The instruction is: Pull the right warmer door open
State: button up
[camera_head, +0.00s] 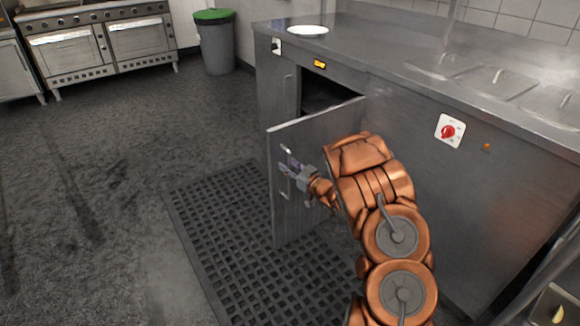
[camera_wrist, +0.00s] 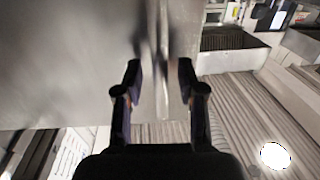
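The right warmer door (camera_head: 308,205) is a grey metal panel. It stands swung well out from the steel cabinet, with the dark interior (camera_head: 318,98) showing behind it. Its vertical bar handle (camera_head: 283,185) is on the outer face near the free edge. My gripper (camera_head: 288,166) is at this handle. In the wrist view my gripper (camera_wrist: 159,82) has its fingers apart, with the blurred handle (camera_wrist: 158,45) between or just beyond them. A gap shows on both sides of the handle. I cannot tell whether either finger touches it.
The left warmer door (camera_head: 289,95) appears closed. A white plate (camera_head: 307,30) lies on the steel counter (camera_head: 390,45). A red knob (camera_head: 448,131) is on the cabinet front. A black perforated mat (camera_head: 235,225) covers the floor under the door. Open floor (camera_head: 110,170) lies to the left.

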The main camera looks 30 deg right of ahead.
jog(key=s+d, duration=0.2)
jog(key=s, duration=0.9)
jog(key=shift+s, duration=0.4)
jog(key=shift+d, duration=0.1)
